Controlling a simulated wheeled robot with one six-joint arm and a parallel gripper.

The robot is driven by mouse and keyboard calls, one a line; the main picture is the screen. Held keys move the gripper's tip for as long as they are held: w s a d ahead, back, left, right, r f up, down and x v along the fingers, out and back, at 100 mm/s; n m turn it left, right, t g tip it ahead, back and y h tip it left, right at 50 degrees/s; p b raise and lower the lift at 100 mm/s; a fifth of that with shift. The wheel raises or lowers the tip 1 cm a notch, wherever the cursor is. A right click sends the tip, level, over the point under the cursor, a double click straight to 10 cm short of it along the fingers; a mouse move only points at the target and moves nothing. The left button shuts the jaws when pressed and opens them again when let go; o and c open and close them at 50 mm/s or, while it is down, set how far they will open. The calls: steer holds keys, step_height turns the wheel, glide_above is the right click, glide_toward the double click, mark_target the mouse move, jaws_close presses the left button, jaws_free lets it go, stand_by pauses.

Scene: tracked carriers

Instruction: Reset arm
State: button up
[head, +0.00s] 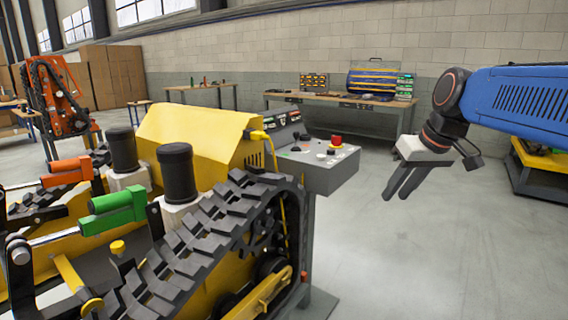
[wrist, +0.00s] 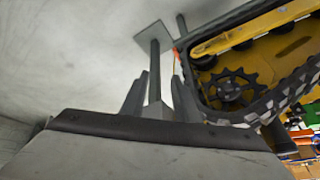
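My blue arm (head: 520,100) reaches in from the right in the head view. My gripper (head: 396,196) hangs at its end, pointing down and left, to the right of the grey control box (head: 335,172) and apart from it. In the wrist view my gripper (wrist: 157,80) shows two dark fingers with a gap between them. Nothing is held; a grey post (wrist: 155,52) with a square plate shows beyond the gap.
A yellow tracked carrier (head: 200,135) with black tracks fills the left and middle. The control box has a red button (head: 336,140). A workbench (head: 345,102) stands along the back wall. An orange machine (head: 62,100) stands far left. Floor below my gripper is clear.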

steer(key=s+d+f+m+h, duration=0.2)
steer(key=s+f, duration=1.7)
steer(key=s, duration=0.2)
steer(key=shift+s+f+m, duration=0.2)
steer(key=shift+s+m, duration=0.1)
steer(key=shift+s, duration=0.05)
stand_by(0.9)
